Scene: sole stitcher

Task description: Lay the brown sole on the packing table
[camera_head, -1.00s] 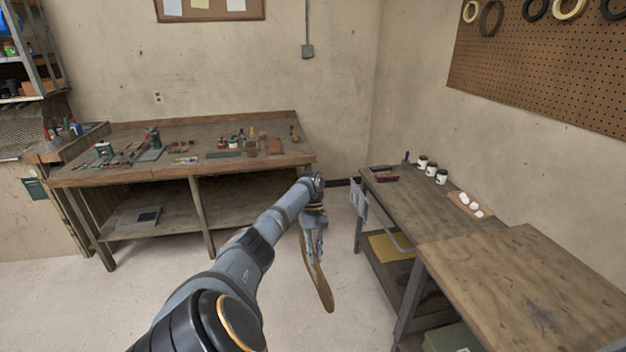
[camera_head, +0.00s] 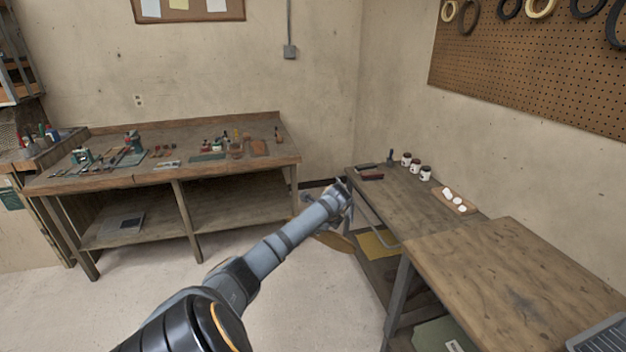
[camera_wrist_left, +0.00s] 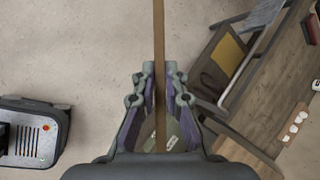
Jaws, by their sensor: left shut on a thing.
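The brown sole (camera_head: 335,242) is held off the floor by my left gripper (camera_head: 344,208), partly hidden behind the wrist. In the left wrist view the sole (camera_wrist_left: 159,50) shows edge-on as a thin brown strip between the fingers of my left gripper (camera_wrist_left: 160,80), which are shut on it. Two wooden tables stand at the right: a nearer one with a mostly bare top (camera_head: 500,275) and a farther one (camera_head: 405,205) with jars. I cannot tell which is the packing table. The sole is left of both and touches neither top. My right gripper is not in view.
Several jars (camera_head: 415,165) and a small tray with white pieces (camera_head: 455,199) stand on the farther right table. A grey ribbed item (camera_head: 600,337) is at the lower right corner. A tool-covered workbench (camera_head: 165,172) stands at the back left. Open floor (camera_head: 110,300) lies between.

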